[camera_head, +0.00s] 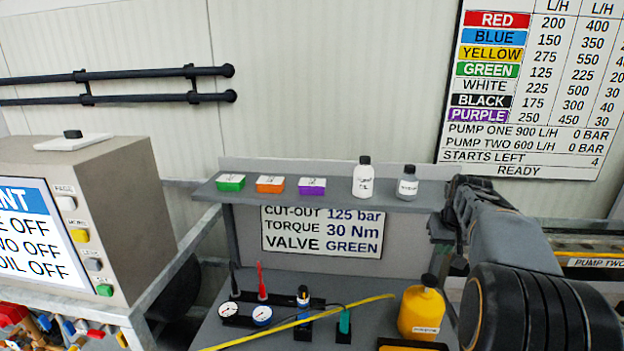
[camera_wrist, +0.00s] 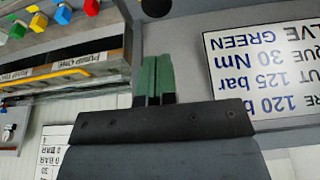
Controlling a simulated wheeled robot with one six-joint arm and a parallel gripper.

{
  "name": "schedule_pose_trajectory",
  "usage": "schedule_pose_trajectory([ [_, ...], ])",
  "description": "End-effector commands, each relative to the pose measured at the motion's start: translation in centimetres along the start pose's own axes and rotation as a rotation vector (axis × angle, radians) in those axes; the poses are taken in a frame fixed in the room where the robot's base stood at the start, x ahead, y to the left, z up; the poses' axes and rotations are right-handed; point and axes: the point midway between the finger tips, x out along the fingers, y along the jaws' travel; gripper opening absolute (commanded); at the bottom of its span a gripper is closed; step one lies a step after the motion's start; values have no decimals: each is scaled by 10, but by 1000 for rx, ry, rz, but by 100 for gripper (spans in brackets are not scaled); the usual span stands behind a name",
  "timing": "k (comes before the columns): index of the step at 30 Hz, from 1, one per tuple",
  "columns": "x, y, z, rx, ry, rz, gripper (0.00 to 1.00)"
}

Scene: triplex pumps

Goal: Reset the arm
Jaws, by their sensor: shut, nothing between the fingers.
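My gripper (camera_wrist: 154,80) shows in the wrist view, its two green-grey fingers pressed together with nothing between them. The wrist picture is upside down, and the fingers point toward its top. My arm (camera_head: 515,240) fills the right side of the head view, reaching away in front of the shelf's right end. The fingertips cannot be made out clearly in the head view. In the wrist view a white sign (camera_wrist: 270,65) stands to the right of the fingers, apart from them.
A shelf (camera_head: 330,199) holds green (camera_head: 231,183), orange (camera_head: 270,184) and purple (camera_head: 312,186) boxes and two bottles (camera_head: 363,178). Below are gauges (camera_head: 262,315), tools and a yellow jug (camera_head: 421,311). A control cabinet (camera_head: 140,210) stands left. A chart (camera_head: 530,90) hangs on the wall.

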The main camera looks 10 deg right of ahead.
Motion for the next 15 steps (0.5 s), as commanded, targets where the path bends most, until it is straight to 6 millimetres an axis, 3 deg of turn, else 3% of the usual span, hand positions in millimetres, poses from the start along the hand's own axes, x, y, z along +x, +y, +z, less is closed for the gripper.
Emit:
schedule_pose_trajectory([
  [2, 13, 0, 8, 49, -17, 4, 0],
  [5, 26, -8, 36, 94, -55, 7, 0],
  [15, 17, -114, 165, -10, -55, -8, 0],
])
